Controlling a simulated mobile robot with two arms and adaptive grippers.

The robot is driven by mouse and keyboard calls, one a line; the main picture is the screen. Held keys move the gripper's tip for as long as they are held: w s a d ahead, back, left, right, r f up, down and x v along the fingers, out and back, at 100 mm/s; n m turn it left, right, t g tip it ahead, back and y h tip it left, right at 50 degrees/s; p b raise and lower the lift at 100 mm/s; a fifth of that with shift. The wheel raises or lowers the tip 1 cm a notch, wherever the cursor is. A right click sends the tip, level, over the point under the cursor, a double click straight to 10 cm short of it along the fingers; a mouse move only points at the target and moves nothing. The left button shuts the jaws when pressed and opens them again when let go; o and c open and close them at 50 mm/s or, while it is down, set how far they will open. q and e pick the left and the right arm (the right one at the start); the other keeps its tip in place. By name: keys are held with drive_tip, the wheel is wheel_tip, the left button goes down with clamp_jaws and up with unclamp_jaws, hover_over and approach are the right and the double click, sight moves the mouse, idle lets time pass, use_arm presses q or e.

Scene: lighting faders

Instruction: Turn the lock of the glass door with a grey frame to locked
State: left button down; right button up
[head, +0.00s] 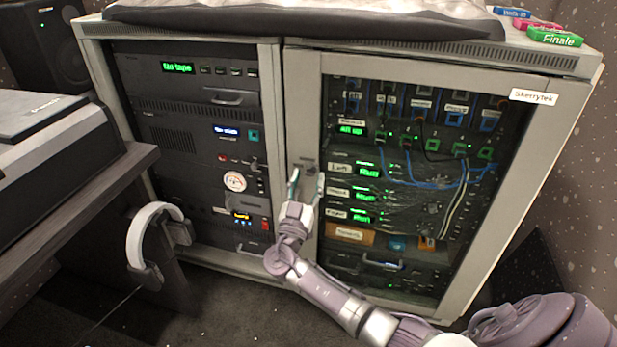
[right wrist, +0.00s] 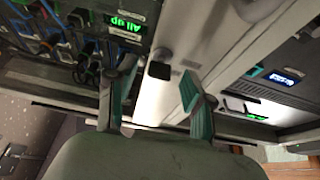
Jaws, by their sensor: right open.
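The glass door with a grey frame (head: 303,110) is the right-hand door of the rack cabinet and appears closed. Its lock (head: 311,168) is a small dark piece on the left upright of the frame. In the right wrist view a dark block on the frame, apparently the lock (right wrist: 159,69), shows between the fingers. My right gripper (head: 307,181) is open and empty, its two teal-tipped fingers pointing at the door, one on each side of the lock. Contact cannot be told. The lock's exact turn is too small to read. My left gripper is not in view.
The left rack bay (head: 190,130) holds several devices. A desk (head: 60,200) with a white headphone-like band (head: 150,225) stands at the left. A dark cushion (head: 300,25) and several labelled markers (head: 555,38) lie on the cabinet top. The carpet in front is clear.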

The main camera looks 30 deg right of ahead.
drive_tip(key=shift+w+d+r, duration=0.2)
drive_tip(key=shift+w+d, duration=0.1)
drive_tip(key=shift+d, duration=0.1)
clamp_jaws()
